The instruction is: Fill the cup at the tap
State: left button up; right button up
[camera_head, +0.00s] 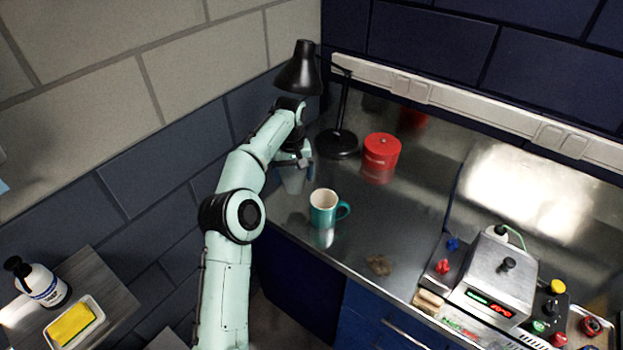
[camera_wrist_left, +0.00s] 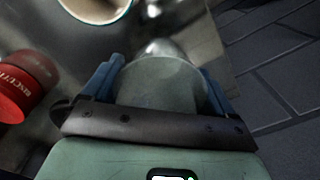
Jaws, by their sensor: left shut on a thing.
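A teal mug (camera_head: 323,210) with a cream inside stands upright on the metal bench, handle to the right. Its rim also shows at the top of the left wrist view (camera_wrist_left: 95,8). My left gripper (camera_head: 299,168) is just left of and behind the mug, apart from it. In the left wrist view its blue fingers (camera_wrist_left: 165,88) are shut on a rounded grey-green thing (camera_wrist_left: 160,82); what it is exactly, I cannot tell. The grey-green thing shows below the gripper in the head view (camera_head: 292,182). I see no tap. My right gripper is out of view.
A black desk lamp (camera_head: 338,143) stands close behind the gripper, by the wall corner. A red tin (camera_head: 381,152) is right of it. A metal machine (camera_head: 497,277) with coloured knobs is at the right. The bench between mug and machine is mostly clear.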

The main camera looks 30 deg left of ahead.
pick_arm(q)
notch_tip(320, 180, down, 3)
jog(key=shift+s, duration=0.15)
jog(key=shift+f, duration=2.2)
jog(key=shift+f, duration=0.15)
jog(key=o, duration=0.9)
